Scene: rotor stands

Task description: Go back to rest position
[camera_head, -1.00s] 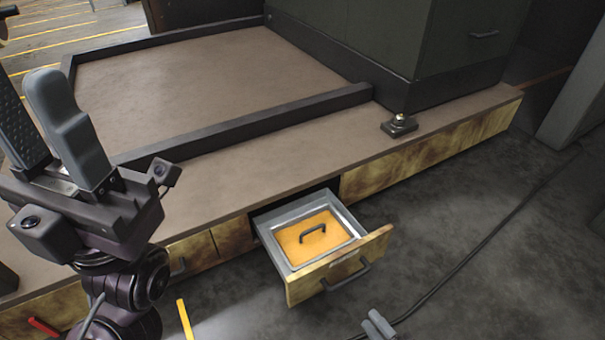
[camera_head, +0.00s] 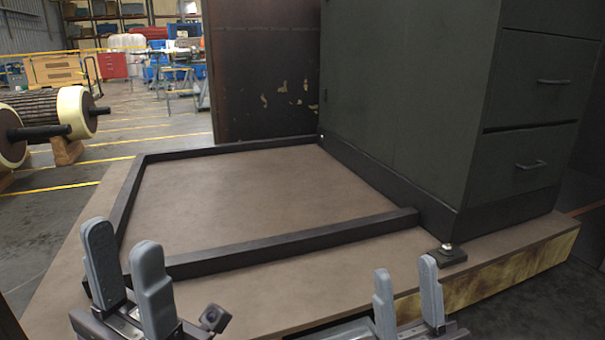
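My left gripper (camera_head: 128,282) is at the lower left of the head view, its two grey fingers pointing up and standing apart with nothing between them. My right gripper (camera_head: 408,296) is at the bottom, right of centre, its two fingers also apart and empty. Both grippers show in front of the brown platform (camera_head: 230,200) and touch nothing that I can see. Most of both arms is below the picture edge.
A dark bar frame (camera_head: 300,242) borders the platform. A dark green cabinet (camera_head: 420,110) with drawers stands at the right. A small metal foot (camera_head: 447,254) sits on the platform's edge. Rotors (camera_head: 85,110) lie on wooden stands at the left, beside open floor.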

